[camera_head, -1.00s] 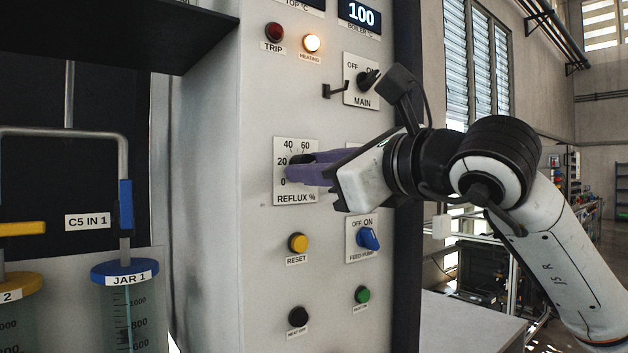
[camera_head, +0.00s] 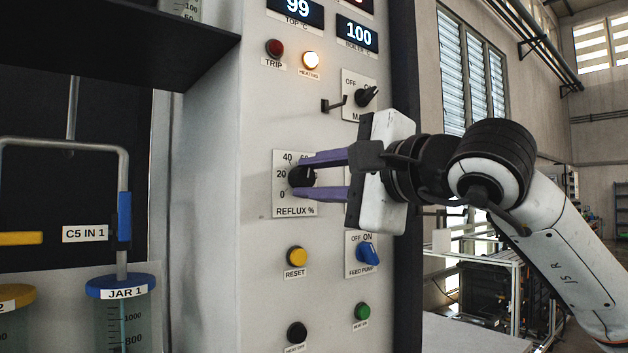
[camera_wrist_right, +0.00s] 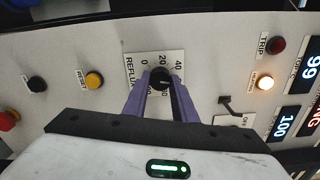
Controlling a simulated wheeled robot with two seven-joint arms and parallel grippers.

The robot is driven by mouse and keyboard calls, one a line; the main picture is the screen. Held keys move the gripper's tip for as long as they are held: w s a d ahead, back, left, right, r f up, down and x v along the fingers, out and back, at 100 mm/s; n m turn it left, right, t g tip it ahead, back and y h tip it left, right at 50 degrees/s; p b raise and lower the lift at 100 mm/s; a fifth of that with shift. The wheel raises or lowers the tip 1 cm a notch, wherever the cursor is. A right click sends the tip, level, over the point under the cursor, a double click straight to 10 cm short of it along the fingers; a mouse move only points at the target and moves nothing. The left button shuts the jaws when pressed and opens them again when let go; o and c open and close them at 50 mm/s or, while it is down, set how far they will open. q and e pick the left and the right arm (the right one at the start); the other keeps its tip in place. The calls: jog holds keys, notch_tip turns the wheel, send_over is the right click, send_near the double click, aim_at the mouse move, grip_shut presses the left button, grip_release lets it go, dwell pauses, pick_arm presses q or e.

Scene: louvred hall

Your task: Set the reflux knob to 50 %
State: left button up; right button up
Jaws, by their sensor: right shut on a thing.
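The black reflux knob (camera_head: 298,177) sits on its white scale plate (camera_head: 296,211) on the grey panel. The marks 0, 20 and 40 show clearly, while 60 is partly covered by a finger. My right gripper (camera_head: 306,177) is shut on the knob, with one purple finger above it and one below. The right wrist view also shows the knob (camera_wrist_right: 160,77) between the two fingertips. I cannot read for sure where the knob's pointer stands. My left gripper is not in view.
The main switch (camera_head: 367,96) and a small black hook (camera_head: 333,104) are above my right gripper. The yellow reset button (camera_head: 297,257) and blue feed pump switch (camera_head: 368,253) are below. The lit heating lamp (camera_head: 310,59) is higher up. A jar (camera_head: 122,290) stands at the left.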

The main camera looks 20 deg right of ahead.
jog(key=shift+r+n, duration=0.1)
jog(key=shift+n, duration=1)
jog(key=shift+a, duration=0.1)
jog(key=o, duration=1)
jog(key=shift+o, duration=0.2)
jog(key=shift+s, duration=0.1)
jog(key=b+v, duration=0.1)
jog(key=v, duration=0.9)
jog(key=shift+b, duration=0.4)
